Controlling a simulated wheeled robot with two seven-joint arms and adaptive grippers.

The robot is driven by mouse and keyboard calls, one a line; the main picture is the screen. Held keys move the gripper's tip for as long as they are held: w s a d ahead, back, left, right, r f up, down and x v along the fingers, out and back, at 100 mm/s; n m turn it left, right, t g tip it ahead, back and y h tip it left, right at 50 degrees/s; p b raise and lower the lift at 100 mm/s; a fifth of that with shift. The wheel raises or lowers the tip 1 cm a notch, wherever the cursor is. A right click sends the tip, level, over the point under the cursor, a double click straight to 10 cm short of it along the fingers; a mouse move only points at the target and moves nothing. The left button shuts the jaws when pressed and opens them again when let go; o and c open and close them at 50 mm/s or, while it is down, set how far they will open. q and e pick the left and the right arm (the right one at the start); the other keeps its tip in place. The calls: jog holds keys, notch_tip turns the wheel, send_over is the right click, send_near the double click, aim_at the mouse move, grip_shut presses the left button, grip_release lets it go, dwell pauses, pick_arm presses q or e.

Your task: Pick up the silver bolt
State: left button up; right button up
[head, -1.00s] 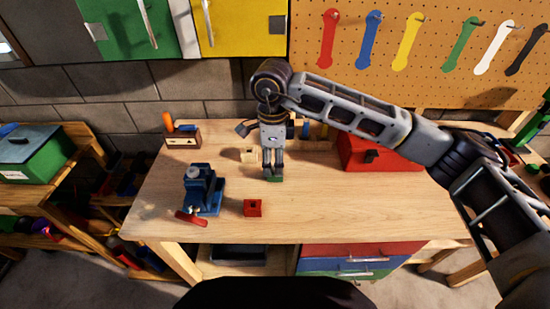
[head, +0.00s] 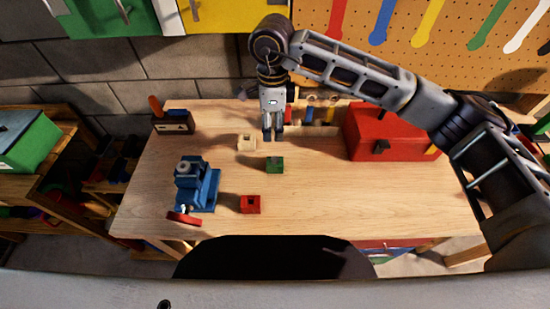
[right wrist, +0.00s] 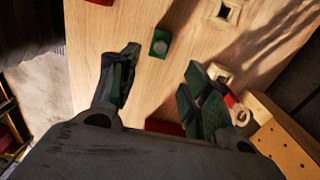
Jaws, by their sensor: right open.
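I cannot make out a separate silver bolt for sure. A small green block (head: 274,165) stands on the workbench (head: 330,205). In the right wrist view the green block (right wrist: 160,43) has a grey six-sided shape on its top; I cannot tell whether this is a bolt head or a hole. My right gripper (head: 272,135) is open and points down over the back of the bench, just beyond the green block. In the right wrist view its fingers (right wrist: 160,90) are apart with nothing seen between them. My left gripper is not in view.
A pale wooden block (head: 246,142), a red block (head: 250,204) and a blue vise (head: 195,188) stand to the left. A red toolbox (head: 385,133) is at the right. A rack (head: 325,113) with coloured tools stands behind the gripper. The front right of the bench is clear.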

jog(key=shift+s, duration=0.1)
jog(key=p, duration=0.2)
send_over(273, 158)
jog(key=shift+s+f, duration=0.15)
jog(key=shift+f, duration=4.15)
jog(key=shift+f, duration=0.2)
jog(key=shift+f+p, duration=0.65)
jog(key=shift+f, duration=1.75)
jog(key=shift+c, duration=0.4)
grip_shut()
